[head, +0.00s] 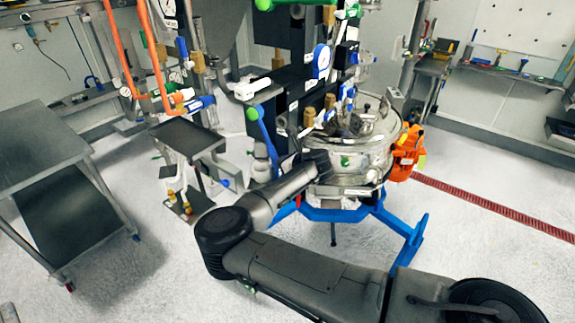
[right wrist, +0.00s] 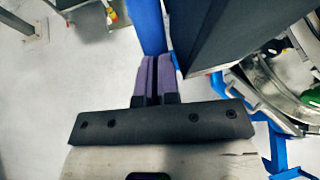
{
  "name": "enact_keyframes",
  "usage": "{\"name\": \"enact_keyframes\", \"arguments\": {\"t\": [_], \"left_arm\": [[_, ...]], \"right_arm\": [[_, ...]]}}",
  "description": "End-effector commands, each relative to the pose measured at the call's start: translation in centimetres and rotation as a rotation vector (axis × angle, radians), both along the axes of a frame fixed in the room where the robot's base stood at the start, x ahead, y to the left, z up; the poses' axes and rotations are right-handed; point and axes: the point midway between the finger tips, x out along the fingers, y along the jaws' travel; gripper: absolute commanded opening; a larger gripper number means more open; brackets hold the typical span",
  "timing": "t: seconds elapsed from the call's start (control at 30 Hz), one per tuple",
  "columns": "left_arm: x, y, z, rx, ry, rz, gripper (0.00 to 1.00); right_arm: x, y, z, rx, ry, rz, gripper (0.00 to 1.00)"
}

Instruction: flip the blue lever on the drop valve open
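In the head view a long blue lever (head: 265,128) slants down on the left side of the black column. I cannot tell for sure that it is the drop valve's lever. My left gripper is out of view.
A dark box-shaped part (right wrist: 235,30) is close to the right of the fingers. The vessel stands on a blue frame (head: 415,240). An orange device (head: 407,150) hangs at its right. A grey cart (head: 50,145) is at left. The pale floor at right is open.

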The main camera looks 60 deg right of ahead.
Motion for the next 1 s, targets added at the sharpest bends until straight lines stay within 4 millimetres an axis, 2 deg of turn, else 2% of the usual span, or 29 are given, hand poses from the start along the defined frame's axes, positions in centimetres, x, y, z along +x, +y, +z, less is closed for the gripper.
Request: {"name": "enact_keyframes", "arguments": {"t": [0.2, 0.67, 0.87, 1.0], "left_arm": [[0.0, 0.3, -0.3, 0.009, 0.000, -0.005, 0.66], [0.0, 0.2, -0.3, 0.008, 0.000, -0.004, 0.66], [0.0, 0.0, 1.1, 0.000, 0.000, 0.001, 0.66], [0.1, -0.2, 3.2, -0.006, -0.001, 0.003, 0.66]], "right_arm": [[0.7, 0.1, -0.9, 0.007, 0.008, 0.007, 0.00], [0.6, 0.3, -1.3, 0.009, 0.017, 0.008, 0.00], [-0.2, 0.9, -0.3, 0.008, 0.016, 0.012, 0.00], [-1.8, 1.8, 1.3, 0.003, 0.010, 0.013, 0.00]]}}
